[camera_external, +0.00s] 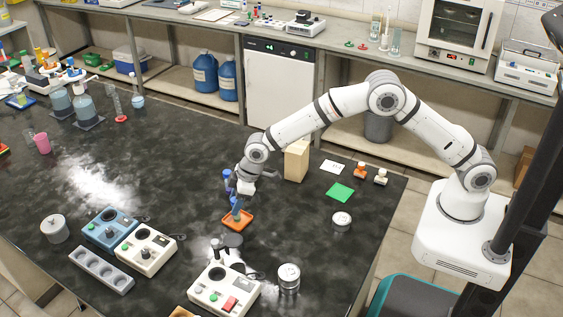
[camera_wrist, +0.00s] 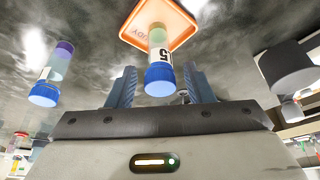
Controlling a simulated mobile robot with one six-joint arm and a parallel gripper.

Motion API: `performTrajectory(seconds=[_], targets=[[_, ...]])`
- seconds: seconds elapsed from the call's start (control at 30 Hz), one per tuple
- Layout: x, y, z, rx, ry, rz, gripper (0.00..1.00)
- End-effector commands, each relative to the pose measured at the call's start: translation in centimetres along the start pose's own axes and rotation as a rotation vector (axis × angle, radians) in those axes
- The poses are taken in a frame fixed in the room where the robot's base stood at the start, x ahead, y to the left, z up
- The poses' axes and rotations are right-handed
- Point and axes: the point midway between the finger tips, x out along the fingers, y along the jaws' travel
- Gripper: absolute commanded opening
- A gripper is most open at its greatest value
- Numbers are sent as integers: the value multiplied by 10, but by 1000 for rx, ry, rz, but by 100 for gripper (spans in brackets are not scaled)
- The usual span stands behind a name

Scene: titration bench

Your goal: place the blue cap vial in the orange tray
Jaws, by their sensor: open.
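The orange tray (camera_external: 245,222) lies on the black bench, and it also shows at the top of the wrist view (camera_wrist: 184,33). A blue cap vial (camera_wrist: 159,62) with a white label appears upright, its base over the tray's floor and its cap towards the camera. In the external view this vial (camera_external: 236,213) stands at the tray. My gripper (camera_wrist: 160,78) is open, with its two blue fingers apart on either side of the vial's cap; contact is not seen. A second blue-capped vial (camera_wrist: 51,76) stands left in the wrist view.
A green mat (camera_external: 340,192), a beige block (camera_external: 297,160) and a metal tin (camera_external: 341,221) lie to the right. Control boxes (camera_external: 146,249) and a grey rack (camera_external: 101,271) sit at front left. The bench middle left of the tray is clear.

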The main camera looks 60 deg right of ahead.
Motion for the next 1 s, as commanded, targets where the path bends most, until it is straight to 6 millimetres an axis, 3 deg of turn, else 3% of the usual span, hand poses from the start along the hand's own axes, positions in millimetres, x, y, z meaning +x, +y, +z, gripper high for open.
performTrajectory(seconds=[0.4,0.6,0.87,1.0], targets=[[-83,0,0,-1,4,1,47],[-101,0,0,-1,2,1,47],[-108,2,3,5,0,3,47],[-142,19,22,50,-5,19,47]])
